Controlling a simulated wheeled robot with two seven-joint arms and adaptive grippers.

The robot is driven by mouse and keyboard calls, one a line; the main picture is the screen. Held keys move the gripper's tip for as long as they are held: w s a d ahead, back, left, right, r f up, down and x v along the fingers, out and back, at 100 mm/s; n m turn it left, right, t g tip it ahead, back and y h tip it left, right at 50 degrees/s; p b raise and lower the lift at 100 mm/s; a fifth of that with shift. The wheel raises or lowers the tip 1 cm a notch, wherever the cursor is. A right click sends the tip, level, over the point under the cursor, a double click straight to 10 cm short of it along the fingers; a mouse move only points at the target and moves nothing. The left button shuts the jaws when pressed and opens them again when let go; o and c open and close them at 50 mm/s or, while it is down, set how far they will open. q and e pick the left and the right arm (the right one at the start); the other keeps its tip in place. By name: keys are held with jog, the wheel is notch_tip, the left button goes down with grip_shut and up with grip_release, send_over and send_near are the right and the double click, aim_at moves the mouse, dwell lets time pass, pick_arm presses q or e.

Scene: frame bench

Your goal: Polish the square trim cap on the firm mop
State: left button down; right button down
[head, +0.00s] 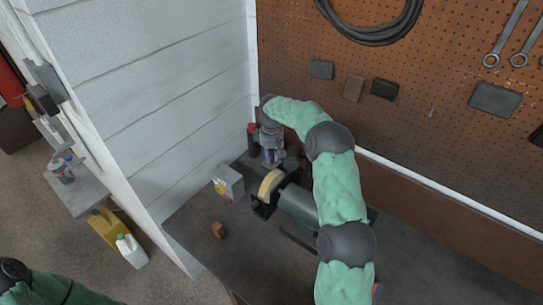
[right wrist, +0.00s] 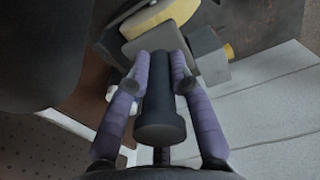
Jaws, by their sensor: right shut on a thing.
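My right gripper (head: 272,154) points down just behind the pale yellow mop (head: 269,186) of the bench polisher (head: 298,206). In the right wrist view its purple fingers (right wrist: 162,68) are shut on a dark round stem (right wrist: 160,118). A pale square plate, which looks like the square trim cap (right wrist: 156,44), sits at the stem's far end. The pale rim of the mop (right wrist: 160,17) shows right beyond the plate; I cannot tell whether they touch. The cap is not clearly visible in the head view. The left gripper is out of view.
A grey box with a yellow mark (head: 229,183) stands left of the polisher, and a small brown block (head: 218,230) lies in front. A dark red-topped can (head: 253,140) stands behind, by the white wall (head: 165,90). The bench's front left (head: 190,235) is mostly clear.

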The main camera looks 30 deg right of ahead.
jog(key=shift+f+b, duration=1.8)
jog(key=shift+f, duration=1.4)
jog(key=shift+f+b, duration=0.35)
jog(key=shift+f, duration=0.2)
jog(key=shift+r+p, duration=0.5)
jog(key=shift+r, duration=0.55)
jog(key=shift+f+b, duration=0.65)
jog(key=shift+f, duration=0.45)
jog(key=shift+r, duration=0.1)
dwell(0.9)
jog(key=shift+r+p, duration=0.55)
jog(key=shift+r, duration=0.45)
